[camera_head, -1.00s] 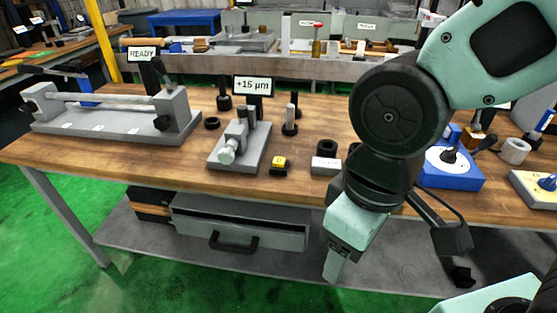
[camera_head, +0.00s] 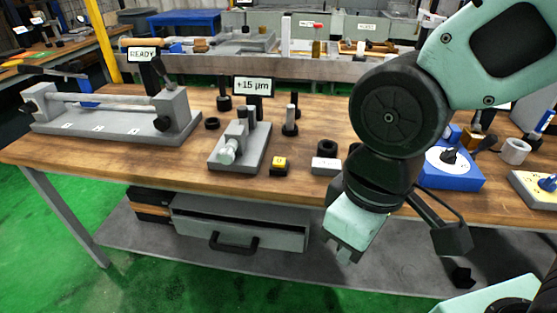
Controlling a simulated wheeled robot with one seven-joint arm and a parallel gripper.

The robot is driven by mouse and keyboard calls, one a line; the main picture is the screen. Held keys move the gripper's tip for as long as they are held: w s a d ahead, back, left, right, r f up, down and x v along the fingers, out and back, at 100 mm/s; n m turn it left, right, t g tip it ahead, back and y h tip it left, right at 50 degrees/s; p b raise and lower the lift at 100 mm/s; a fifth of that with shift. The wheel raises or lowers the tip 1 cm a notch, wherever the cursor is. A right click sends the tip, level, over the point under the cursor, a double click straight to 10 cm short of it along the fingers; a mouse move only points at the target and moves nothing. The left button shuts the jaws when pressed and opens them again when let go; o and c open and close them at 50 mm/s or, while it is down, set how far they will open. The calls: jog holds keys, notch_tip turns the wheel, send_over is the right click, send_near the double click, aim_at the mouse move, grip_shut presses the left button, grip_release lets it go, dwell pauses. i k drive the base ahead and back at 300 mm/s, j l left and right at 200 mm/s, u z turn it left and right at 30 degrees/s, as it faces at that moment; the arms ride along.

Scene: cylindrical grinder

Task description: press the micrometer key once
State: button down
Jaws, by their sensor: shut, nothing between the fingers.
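A small black key with a yellow top (camera_head: 279,163) sits near the bench's front edge, just right of the grey micrometer stand (camera_head: 222,163). A second key with a pale top (camera_head: 326,164) sits further right. I cannot tell from labels which one is the micrometer key. A display (camera_head: 253,86) behind the stand reads +15 µm. My gripper (camera_head: 344,256) is shut and empty, pointing down in front of the bench edge. It is to the right of the yellow-topped key and apart from both keys.
A long grey fixture holding a bar (camera_head: 115,131) stands at the left, with a READY sign (camera_head: 142,54). Black rings and upright pins stand behind the keys. A blue block with a dial (camera_head: 455,176) stands right of my arm. A drawer (camera_head: 240,222) hangs under the bench.

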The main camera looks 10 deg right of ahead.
aim_at(277, 162)
jog(key=i+j+z, duration=0.1)
jog(key=j+z, duration=0.25)
jog(key=j, duration=0.5)
jog(key=j+z, duration=0.3)
jog(key=j, duration=0.55)
